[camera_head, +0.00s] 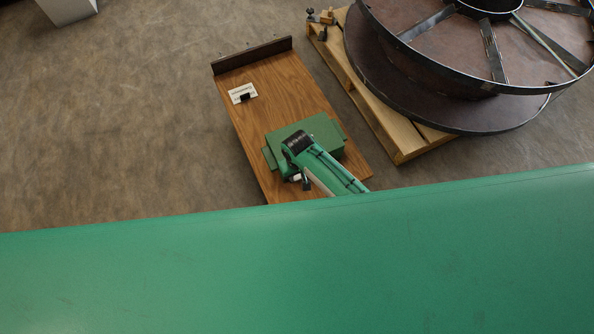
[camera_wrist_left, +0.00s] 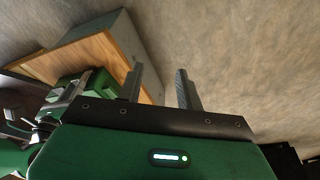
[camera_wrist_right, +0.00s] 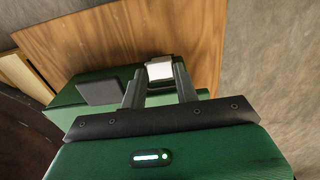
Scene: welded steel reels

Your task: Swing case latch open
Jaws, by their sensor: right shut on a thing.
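The green case (camera_head: 322,130) lies on the wooden tabletop, partly covered by my right arm in the head view. It also shows in the right wrist view (camera_wrist_right: 62,102) and at the left of the left wrist view (camera_wrist_left: 98,88). My right gripper (camera_wrist_right: 158,74) is shut on a small pale latch (camera_wrist_right: 159,68) at the case's edge. How far the latch is swung cannot be told. My left gripper (camera_wrist_left: 159,82) is open and empty, its fingers apart over the floor, with the case off to its left; it is hidden in the head view.
The wooden table (camera_head: 285,80) has a dark raised strip (camera_head: 252,55) along its far end and a white label card (camera_head: 242,93) on top. A large steel reel (camera_head: 440,80) on a wooden pallet (camera_head: 390,135) stands close to its right.

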